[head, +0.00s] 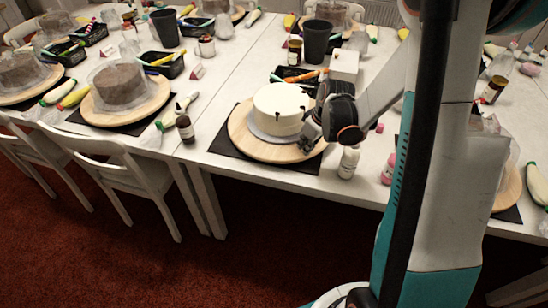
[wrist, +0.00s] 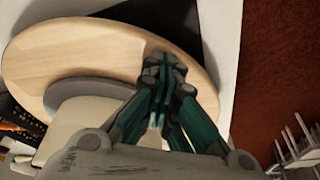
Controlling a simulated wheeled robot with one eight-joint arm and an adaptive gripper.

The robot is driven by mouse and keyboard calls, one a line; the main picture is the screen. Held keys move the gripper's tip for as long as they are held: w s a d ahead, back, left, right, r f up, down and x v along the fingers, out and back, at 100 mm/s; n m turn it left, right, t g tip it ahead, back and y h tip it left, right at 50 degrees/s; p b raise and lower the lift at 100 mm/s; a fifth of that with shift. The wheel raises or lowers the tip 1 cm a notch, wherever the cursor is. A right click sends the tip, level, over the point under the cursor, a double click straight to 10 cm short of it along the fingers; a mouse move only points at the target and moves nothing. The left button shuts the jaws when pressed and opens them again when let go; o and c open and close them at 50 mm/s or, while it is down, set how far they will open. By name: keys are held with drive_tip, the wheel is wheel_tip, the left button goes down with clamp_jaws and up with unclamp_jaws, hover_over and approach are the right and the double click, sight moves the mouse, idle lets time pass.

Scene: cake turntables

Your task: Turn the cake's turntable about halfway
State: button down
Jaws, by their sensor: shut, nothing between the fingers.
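A white cake (head: 280,108) sits on a grey board (head: 262,134) on a round wooden turntable (head: 243,132). The turntable stands on a black mat (head: 232,158) on the white table. In the head view my gripper (head: 306,146) is low over the turntable's near right edge, beside the cake. In the wrist view my gripper (wrist: 165,62) is shut and empty, its fingertips over the wooden turntable (wrist: 75,50) near the rim. The cake (wrist: 80,115) and the grey board (wrist: 90,90) are to its left. I cannot tell whether the fingertips touch the wood.
A white bottle (head: 348,162) stands close to the right of my gripper. A black tray of coloured tubes (head: 296,76), a white box (head: 344,66) and a black cup (head: 316,42) stand behind the cake.

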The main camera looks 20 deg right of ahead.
sight(319, 145)
drive_tip(key=shift+w+d, duration=0.3)
drive_tip(key=shift+d, duration=0.7)
drive_tip(key=shift+w+d, duration=0.25)
drive_tip(key=shift+d, duration=0.8)
drive_tip(key=shift+w+d, duration=0.3)
drive_tip(key=shift+d, duration=0.7)
drive_tip(key=shift+r+p, duration=0.8)
drive_tip(key=shift+r, duration=0.7)
drive_tip(key=shift+f, duration=0.1)
